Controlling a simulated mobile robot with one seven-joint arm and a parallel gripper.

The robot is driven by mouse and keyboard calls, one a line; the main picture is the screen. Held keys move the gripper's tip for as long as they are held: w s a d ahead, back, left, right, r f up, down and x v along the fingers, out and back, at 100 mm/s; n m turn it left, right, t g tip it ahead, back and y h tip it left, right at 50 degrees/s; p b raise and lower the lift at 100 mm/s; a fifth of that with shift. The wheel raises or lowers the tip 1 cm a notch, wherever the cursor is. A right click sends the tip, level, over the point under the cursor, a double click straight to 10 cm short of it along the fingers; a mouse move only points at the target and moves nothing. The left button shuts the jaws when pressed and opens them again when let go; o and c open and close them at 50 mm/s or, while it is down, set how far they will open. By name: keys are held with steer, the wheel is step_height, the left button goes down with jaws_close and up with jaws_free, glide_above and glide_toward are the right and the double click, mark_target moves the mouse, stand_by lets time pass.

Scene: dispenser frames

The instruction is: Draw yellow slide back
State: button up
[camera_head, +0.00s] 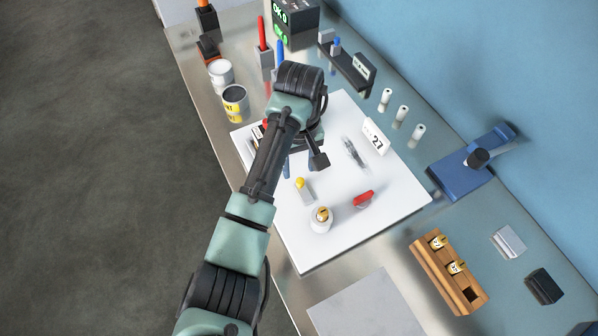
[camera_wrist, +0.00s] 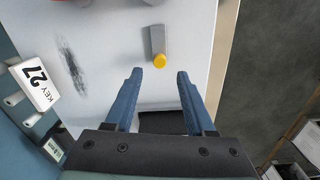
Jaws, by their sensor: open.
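The yellow slide is a small grey bar with a round yellow knob (camera_head: 300,183) at one end, lying on the white board (camera_head: 290,247). In the wrist view, the yellow knob (camera_wrist: 159,61) is just beyond my fingertips, centred between them, with the grey bar (camera_wrist: 157,40) extending away. My gripper (camera_wrist: 160,74) is open, its two blue fingers apart and nothing held. In the head view, my forearm and wrist hide part of the board, and the fingers are partly covered.
A white cup (camera_head: 321,222) with a yellow-topped item and a red object (camera_head: 364,199) stand near the slide. A "27" key sign (camera_head: 376,138) is behind. A wooden block (camera_head: 448,272) is lower right. A grey mat (camera_head: 368,308) is clear.

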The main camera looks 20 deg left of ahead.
mark_target(299, 179)
step_height(299, 179, up, 9)
steer(key=p, duration=0.2)
steer(key=shift+p, duration=0.3)
steer(key=shift+f, duration=0.1)
steer(key=w+d+r+m+t, duration=0.3)
steer(key=w+d+r+t, duration=0.45)
steer(key=w+r, duration=0.3)
steer(key=w+d+r+m+t, duration=0.1)
steer(key=d+r+t, duration=0.15)
steer(key=r, duration=0.35)
steer(key=d+r+m+t+h, duration=0.1)
steer(key=d+r+t, duration=0.15)
steer(key=r, duration=0.35)
steer(key=w+d+r+m+t, duration=0.1)
steer(key=d+r+t, duration=0.15)
steer(key=r, duration=0.35)
steer(key=s+r+m+t, duration=0.1)
steer(key=s+r+t, duration=0.5)
steer(key=s+r, duration=0.4)
steer(key=s+r+m+t+y+b, duration=0.1)
steer(key=s+r+t, duration=0.5)
steer(key=s+r, duration=0.4)
step_height(299, 179, up, 5)
steer(key=shift+d+f+m, duration=0.15)
steer(key=shift+d+m, duration=0.15)
steer(key=shift+d, duration=0.05)
